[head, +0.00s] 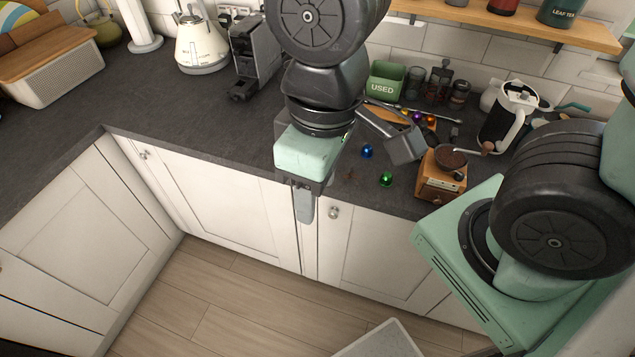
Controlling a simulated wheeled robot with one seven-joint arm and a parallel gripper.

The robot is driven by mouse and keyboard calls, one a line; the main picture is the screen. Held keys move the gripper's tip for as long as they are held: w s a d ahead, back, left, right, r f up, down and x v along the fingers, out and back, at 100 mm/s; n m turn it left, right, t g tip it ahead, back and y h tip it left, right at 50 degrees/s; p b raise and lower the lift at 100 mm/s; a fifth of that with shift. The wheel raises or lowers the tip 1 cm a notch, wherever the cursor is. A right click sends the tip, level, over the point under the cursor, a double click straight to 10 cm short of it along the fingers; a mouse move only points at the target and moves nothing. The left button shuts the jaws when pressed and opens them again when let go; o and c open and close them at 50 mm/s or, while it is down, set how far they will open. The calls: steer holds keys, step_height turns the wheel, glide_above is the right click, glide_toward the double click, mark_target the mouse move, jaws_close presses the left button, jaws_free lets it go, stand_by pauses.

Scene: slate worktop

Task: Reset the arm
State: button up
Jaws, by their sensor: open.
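My gripper (304,207) hangs at the end of my arm, in front of the worktop's front edge and above the cabinet doors. Its mint-green body and one grey finger pointing down show. The other finger is not clearly seen. The jaws are open, and nothing shows in them. My arm comes down from the top of the picture and hides part of the worktop behind it.
The slate worktop (170,125) holds a blue capsule (367,151), a green capsule (386,179), a wooden grinder (440,178), a green "USED" box (386,82), a coffee machine (255,55) and a white kettle (200,45). A shelf (560,32) overhangs the back right. The left worktop is fairly clear.

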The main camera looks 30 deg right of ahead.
steer(key=shift+s+a, duration=0.1)
steer(key=shift+s, duration=0.15)
step_height(320, 180, down, 8)
steer(key=b, duration=0.8)
steer(key=shift+f, duration=0.1)
